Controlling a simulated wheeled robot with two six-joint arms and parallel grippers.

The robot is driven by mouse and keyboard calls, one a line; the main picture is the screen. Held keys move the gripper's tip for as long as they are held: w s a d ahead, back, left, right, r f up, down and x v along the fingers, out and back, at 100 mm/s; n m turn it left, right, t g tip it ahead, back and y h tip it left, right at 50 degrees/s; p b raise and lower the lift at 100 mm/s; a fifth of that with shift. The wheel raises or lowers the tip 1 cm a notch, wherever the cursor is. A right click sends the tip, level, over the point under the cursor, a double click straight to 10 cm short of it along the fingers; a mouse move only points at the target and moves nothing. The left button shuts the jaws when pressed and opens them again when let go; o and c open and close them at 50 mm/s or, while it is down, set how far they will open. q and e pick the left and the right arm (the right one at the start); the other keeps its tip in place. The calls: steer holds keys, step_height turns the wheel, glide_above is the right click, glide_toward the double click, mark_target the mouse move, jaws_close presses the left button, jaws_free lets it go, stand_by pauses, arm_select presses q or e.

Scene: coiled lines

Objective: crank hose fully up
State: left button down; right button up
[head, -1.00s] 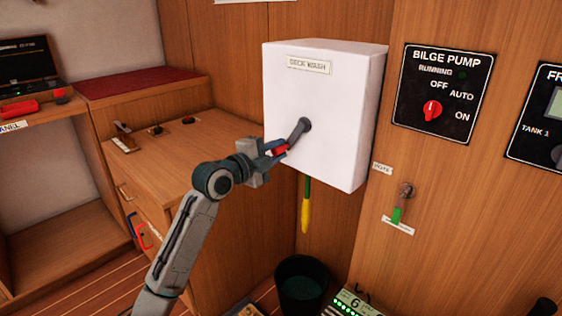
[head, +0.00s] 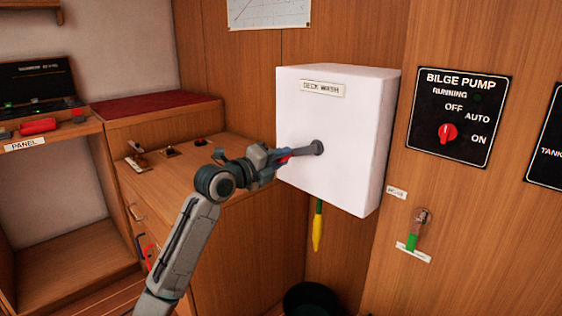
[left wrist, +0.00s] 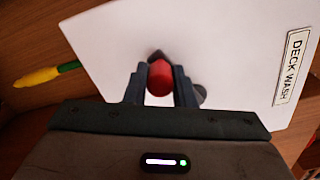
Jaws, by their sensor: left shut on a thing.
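The white box labelled DECK WASH (head: 345,120) is fixed to the wooden wall. A grey crank arm (head: 317,148) comes out of its front face and points left. My left gripper (head: 285,157) is shut on the crank's red handle, which also shows between the fingers in the left wrist view (left wrist: 160,78). The green hose (head: 319,207) with a yellow nozzle (head: 317,232) hangs below the box; its yellow end also shows in the left wrist view (left wrist: 37,77). The coiled part of the hose is hidden. My right gripper is not in view.
A wooden counter (head: 215,155) with small levers stands left of the box. A BILGE PUMP panel (head: 458,117) and a green-handled valve (head: 413,240) are on the wall to the right. A dark bucket (head: 312,300) stands below the hose.

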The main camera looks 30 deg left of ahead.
arm_select(q)
steer(key=shift+r, duration=0.1)
steer(key=c, duration=1.2)
jaws_free()
steer(key=v, duration=1)
steer(key=shift+s, duration=0.35)
steer(key=shift+a, duration=0.15)
